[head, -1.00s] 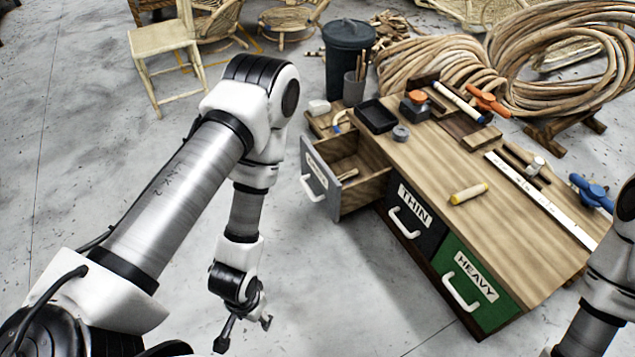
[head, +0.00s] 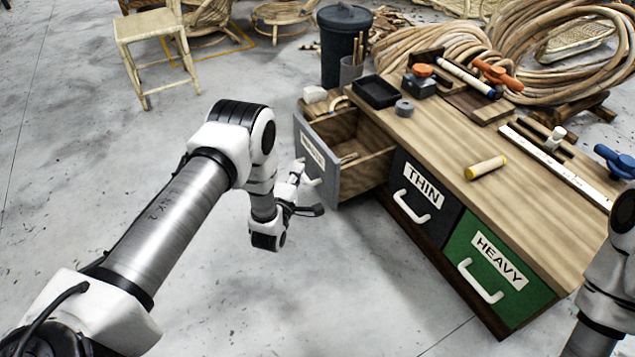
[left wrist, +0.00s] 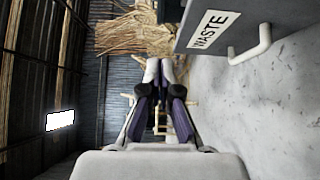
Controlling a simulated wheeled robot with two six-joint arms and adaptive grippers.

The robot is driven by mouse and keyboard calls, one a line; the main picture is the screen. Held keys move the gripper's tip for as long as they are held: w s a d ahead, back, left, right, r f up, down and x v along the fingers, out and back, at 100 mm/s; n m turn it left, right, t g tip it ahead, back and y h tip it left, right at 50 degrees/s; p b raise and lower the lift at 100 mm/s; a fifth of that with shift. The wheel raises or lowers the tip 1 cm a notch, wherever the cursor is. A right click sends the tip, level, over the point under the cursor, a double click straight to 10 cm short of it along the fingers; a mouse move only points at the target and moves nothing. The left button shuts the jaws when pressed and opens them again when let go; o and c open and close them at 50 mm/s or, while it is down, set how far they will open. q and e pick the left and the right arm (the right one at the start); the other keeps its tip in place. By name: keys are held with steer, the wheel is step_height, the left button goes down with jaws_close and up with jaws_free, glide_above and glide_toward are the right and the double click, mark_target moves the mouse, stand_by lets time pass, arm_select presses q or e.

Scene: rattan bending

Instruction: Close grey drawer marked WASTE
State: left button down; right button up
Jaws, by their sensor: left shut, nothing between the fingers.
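The grey drawer (head: 328,180) sticks out of the left end of the wooden workbench, open, with its wooden inside showing. Its front carries a white label and a white handle. In the left wrist view the grey front (left wrist: 262,14) is at upper right, with the WASTE label (left wrist: 213,30) and handle (left wrist: 252,48) clear. My left gripper (head: 297,172) is just left of the drawer front, near the handle; I cannot tell whether they touch. In the left wrist view its fingers (left wrist: 166,80) are together and empty. My right gripper is out of view.
Shut drawers marked THIN (head: 418,195) and HEAVY (head: 487,265) sit right of the open one. The bench top (head: 450,140) holds a black tray (head: 376,92) and tools. A dark bin (head: 343,50) stands behind. The floor at left is mostly clear.

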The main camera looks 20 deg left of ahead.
arm_select(q)
step_height(320, 180, down, 5)
steer(key=b, duration=0.6)
glide_toward(321, 150)
steer(key=w+a, duration=0.3)
steer(key=w+d+b, duration=0.2)
steer(key=shift+w+r, duration=0.15)
steer(key=shift+w, duration=0.2)
steer(key=shift+w+d+r, duration=0.15)
steer(key=shift+d, duration=0.05)
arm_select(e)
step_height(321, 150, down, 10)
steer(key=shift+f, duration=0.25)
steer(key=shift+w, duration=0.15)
